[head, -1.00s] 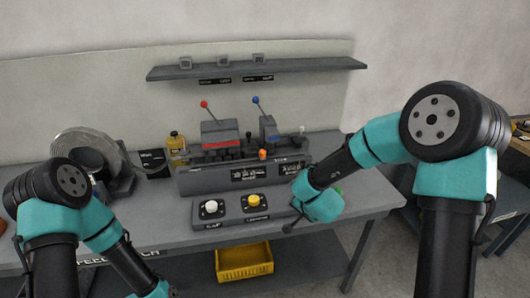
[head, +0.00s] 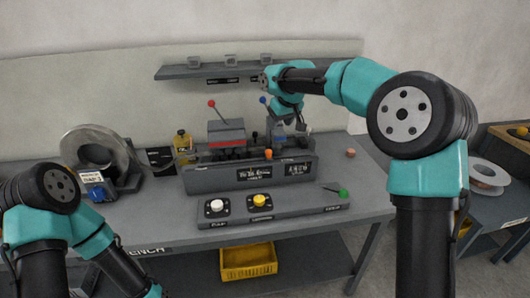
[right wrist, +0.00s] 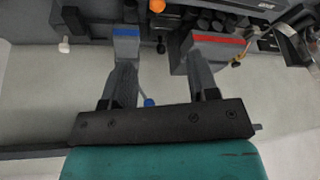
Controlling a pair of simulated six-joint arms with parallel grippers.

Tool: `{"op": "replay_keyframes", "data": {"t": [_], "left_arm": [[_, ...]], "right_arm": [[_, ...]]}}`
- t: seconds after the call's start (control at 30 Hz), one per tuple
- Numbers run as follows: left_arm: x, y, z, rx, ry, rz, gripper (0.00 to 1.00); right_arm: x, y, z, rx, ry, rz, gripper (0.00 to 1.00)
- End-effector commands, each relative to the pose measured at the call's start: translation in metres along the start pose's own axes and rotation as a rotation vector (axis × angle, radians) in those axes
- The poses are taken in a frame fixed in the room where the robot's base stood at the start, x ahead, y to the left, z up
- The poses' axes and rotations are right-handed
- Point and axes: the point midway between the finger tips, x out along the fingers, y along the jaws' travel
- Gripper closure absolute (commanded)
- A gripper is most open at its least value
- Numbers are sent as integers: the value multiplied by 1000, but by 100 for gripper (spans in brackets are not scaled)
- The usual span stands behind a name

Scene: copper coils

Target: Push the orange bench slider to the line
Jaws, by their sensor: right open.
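The orange slider knob (head: 268,153) stands at the front of the grey bench unit (head: 240,179), left of the blue-lever block. It also shows at the top edge of the right wrist view (right wrist: 157,6). My right gripper (head: 290,126) is open and points down over the back right of the unit, behind and right of the orange knob and apart from it. In the right wrist view its two fingers (right wrist: 158,85) are spread near the blue-striped block (right wrist: 126,48) and the red-striped block (right wrist: 214,50). I cannot make out the target line. My left gripper is out of view.
A red lever (head: 211,103) and a blue lever (head: 263,100) rise behind the knob. A shelf (head: 200,72) hangs above. A button panel (head: 235,219) lies in front. A yellow bottle (head: 182,143) and a wire spool (head: 100,150) stand left.

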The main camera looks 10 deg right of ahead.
Motion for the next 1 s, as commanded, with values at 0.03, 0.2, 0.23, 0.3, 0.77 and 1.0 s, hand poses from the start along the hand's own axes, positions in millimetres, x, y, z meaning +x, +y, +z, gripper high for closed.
{"op": "replay_keyframes", "data": {"t": [0.03, 0.2, 0.23, 0.3, 0.77, 1.0], "left_arm": [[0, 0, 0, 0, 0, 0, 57], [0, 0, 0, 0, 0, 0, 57], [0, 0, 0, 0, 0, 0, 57], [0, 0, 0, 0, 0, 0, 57], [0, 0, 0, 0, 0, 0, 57], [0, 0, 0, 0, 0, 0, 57]], "right_arm": [[-4, 2, -1, -6, -6, 11, 46], [-5, 3, -1, -9, -11, 16, 46], [-5, 3, -1, -9, -11, 16, 46], [-5, 3, -1, -9, -11, 16, 46], [32, 3, 0, -9, -13, 14, 46], [73, 4, 0, -9, -13, 13, 46]]}}
